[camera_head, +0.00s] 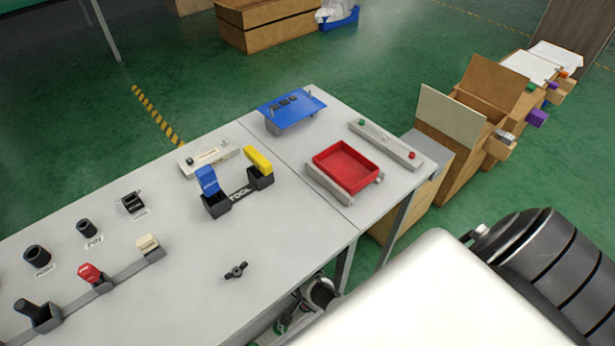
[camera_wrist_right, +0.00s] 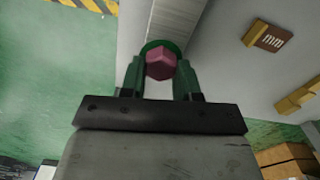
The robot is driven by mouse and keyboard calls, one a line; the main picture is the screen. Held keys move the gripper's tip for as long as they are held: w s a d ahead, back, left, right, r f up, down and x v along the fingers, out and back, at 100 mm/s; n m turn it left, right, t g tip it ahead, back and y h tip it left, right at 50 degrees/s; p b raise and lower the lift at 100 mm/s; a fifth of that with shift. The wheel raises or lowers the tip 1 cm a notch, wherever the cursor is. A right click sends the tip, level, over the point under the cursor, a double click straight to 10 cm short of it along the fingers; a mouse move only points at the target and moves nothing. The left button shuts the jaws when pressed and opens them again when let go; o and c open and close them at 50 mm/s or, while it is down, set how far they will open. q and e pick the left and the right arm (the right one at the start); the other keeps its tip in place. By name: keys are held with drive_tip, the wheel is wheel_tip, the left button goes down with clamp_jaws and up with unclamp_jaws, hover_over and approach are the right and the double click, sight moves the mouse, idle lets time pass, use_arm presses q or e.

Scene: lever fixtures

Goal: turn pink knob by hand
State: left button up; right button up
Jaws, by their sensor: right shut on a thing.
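The pink knob (camera_wrist_right: 160,63) shows in the right wrist view as a small faceted piece with a dark green ring around its upper side. My right gripper (camera_wrist_right: 160,78) has its two green fingers on either side of the knob and is shut on it. The fingers and the gripper body hide the knob's sides and its mount. I cannot make out the pink knob or the right gripper's fingertips clearly in the head view. My left gripper is in neither view.
In the head view the grey table (camera_head: 285,215) carries a blue-and-yellow lever fixture (camera_head: 238,190), a red tray (camera_head: 345,168), a blue plate (camera_head: 292,108) and a bar with small knobs (camera_head: 388,145). Black knobs and levers stand at the left. A small black handle (camera_head: 236,271) lies near the front edge.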

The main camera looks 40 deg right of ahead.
idle(0.4)
drive_tip(key=o, duration=0.9)
wheel_tip(320, 180, up, 7)
drive_tip(key=p, duration=0.3)
drive_tip(key=shift+f+p, duration=0.15)
drive_tip(key=shift+p, duration=0.15)
drive_tip(key=shift+r, duration=0.4)
drive_tip(key=s+f+n, duration=0.4)
drive_tip(key=s+n, duration=0.2)
drive_tip(key=s, duration=0.3)
drive_tip(key=s+f+n, duration=0.4)
drive_tip(key=s+n, duration=0.2)
drive_tip(key=s, duration=0.3)
drive_tip(key=s+d+f+n+t, duration=0.1)
drive_tip(key=s+f+n, duration=0.2)
drive_tip(key=s, duration=0.7)
drive_tip(key=shift+f+n, duration=0.2)
drive_tip(key=shift+n, duration=0.5)
drive_tip(key=shift+f+n, duration=0.2)
drive_tip(key=shift+n, duration=0.5)
